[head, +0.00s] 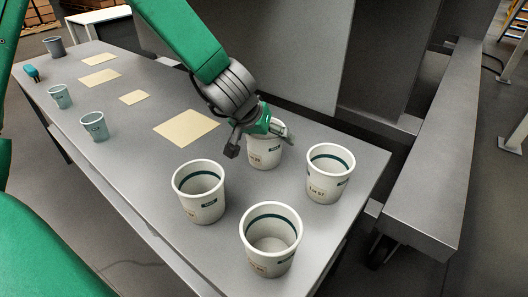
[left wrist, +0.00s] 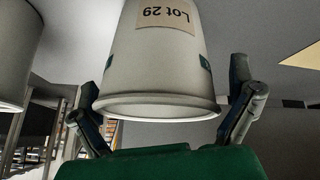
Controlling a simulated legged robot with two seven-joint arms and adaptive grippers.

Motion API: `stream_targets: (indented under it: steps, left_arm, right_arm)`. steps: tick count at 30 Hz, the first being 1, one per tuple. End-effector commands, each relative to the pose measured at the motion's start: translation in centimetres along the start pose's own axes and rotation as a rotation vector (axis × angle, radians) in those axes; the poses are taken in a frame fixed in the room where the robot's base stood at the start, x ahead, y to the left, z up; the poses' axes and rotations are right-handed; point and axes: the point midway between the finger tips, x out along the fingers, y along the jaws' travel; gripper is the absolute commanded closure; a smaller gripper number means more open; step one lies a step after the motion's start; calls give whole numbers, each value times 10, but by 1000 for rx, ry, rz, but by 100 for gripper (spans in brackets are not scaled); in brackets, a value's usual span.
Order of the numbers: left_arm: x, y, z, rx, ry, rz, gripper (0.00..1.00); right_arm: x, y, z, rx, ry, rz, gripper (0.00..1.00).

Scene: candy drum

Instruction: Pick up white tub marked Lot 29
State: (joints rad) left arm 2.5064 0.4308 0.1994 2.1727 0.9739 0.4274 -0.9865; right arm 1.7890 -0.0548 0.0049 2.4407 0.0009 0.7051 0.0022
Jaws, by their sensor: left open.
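The white tub marked Lot 29 (head: 265,157) stands upright on the grey table, behind the other white tubs and partly hidden by my left gripper. My left gripper (head: 260,143) is open, with a finger on either side of the tub's upper part. In the left wrist view, the tub (left wrist: 155,65) shows its label upside down and fills the space between the two spread fingers (left wrist: 165,95). Some gap shows beside the fingers, and I cannot tell whether either touches it. My right gripper is not in view.
Three similar white tubs stand close by: one at left (head: 201,208), one at right (head: 326,188), one in front (head: 268,262). Tan mats (head: 187,128), small pale cups (head: 95,128) and a grey bin (head: 54,47) are farther along the table (head: 150,165).

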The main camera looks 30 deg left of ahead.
Motion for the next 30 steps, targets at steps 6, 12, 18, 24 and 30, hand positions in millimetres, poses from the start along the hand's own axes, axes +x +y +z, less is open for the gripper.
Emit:
stream_targets:
  steps: [6, 12, 18, 24, 30]
  left_arm:
    - [0, 0, -1, 0, 0, 1, 7]
    - [0, -1, -1, -1, -1, 2, 46]
    - [0, -1, 0, -1, -1, 2, 47]
    - [-4, 0, -3, 1, 0, 1, 52]
    - [-35, 5, -22, 3, 3, 0, 59]
  right_arm:
    - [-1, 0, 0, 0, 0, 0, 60]
    - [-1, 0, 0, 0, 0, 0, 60]
    - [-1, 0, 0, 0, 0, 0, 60]
    - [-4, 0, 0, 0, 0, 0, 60]
    - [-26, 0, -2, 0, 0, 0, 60]
